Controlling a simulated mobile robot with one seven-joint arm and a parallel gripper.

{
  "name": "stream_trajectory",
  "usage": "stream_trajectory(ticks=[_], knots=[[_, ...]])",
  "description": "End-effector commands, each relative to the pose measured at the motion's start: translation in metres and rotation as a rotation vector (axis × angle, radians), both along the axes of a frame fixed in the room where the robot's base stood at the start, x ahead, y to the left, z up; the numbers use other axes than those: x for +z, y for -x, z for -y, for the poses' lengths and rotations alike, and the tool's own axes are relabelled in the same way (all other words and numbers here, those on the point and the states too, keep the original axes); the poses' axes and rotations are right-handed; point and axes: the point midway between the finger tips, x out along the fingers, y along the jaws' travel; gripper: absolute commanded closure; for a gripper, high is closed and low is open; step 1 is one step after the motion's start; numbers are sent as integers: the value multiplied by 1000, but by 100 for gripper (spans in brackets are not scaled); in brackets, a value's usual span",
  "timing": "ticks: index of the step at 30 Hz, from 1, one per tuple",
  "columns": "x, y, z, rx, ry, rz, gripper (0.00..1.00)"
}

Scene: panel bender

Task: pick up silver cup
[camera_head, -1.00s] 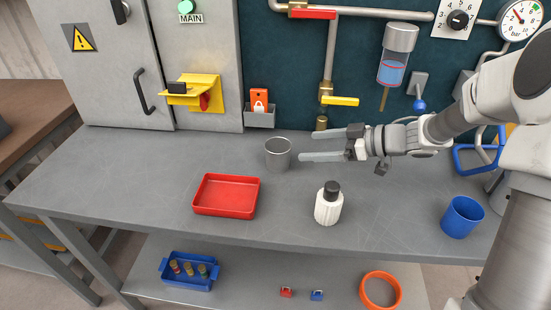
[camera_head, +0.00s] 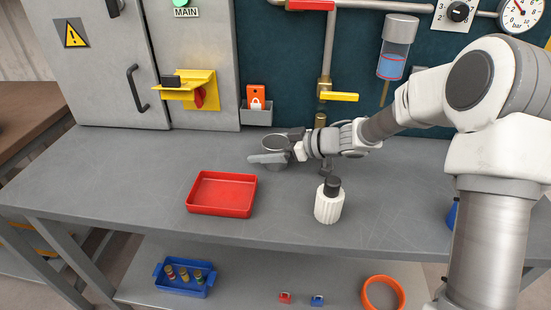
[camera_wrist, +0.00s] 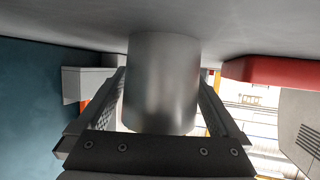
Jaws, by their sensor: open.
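The silver cup (camera_head: 275,144) stands upright on the grey workbench (camera_head: 130,165), behind and to the right of the red tray. My gripper (camera_head: 262,150) is open at the cup, and its fingers hide part of the cup in the head view. In the wrist view the cup (camera_wrist: 162,80) is between the two fingers of my gripper (camera_wrist: 162,105), one on each side. Whether either finger touches the cup cannot be told.
The red tray (camera_head: 222,194) lies in front of the cup. A white bottle with a dark cap (camera_head: 328,205) stands to the right.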

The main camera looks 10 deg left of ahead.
Motion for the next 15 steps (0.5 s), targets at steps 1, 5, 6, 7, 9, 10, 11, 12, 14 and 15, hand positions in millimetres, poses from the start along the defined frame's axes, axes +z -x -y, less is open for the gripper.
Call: stream_trajectory(ticks=[1,5,6,7,9,10,11,12,14,15], knots=[[-2,-1,-3,0,0,0,0],[-1,-1,-4,-1,1,-1,0],[-1,-1,-3,-1,1,-1,0],[-1,-1,-3,-1,1,-1,0],[-1,-1,-3,-1,1,-1,13],[-1,-1,-3,-1,1,-1,18],[-1,-1,-3,-1,1,0,23],[-1,-1,-3,-1,1,0,31],[-1,-1,-3,-1,1,0,41],[-1,-1,-3,-1,1,0,49]])
